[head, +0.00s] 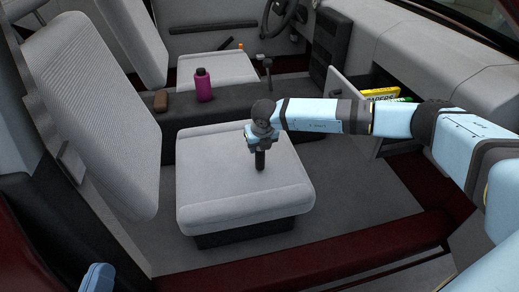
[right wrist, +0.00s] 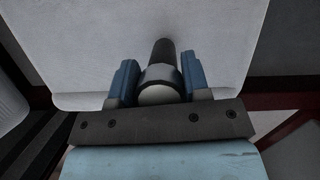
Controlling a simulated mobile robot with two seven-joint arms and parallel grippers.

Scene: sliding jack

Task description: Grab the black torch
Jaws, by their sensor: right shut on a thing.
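The black torch (head: 260,160) is upright over the grey front seat cushion (head: 215,185), held in my right gripper (head: 262,142). In the right wrist view, the torch (right wrist: 161,72) lies between the two blue fingers (right wrist: 157,82), its round pale end toward the palm and its dark handle pointing away. The right gripper is shut on it. I cannot tell if the torch's lower end touches the cushion. A blue part of my left gripper (head: 97,279) shows at the bottom left edge of the head view; its jaws are mostly out of frame.
The open glovebox holds a yellow box (head: 381,93). The seat backrest (head: 90,105) rises at left, and the red door sill (head: 330,250) runs in front.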

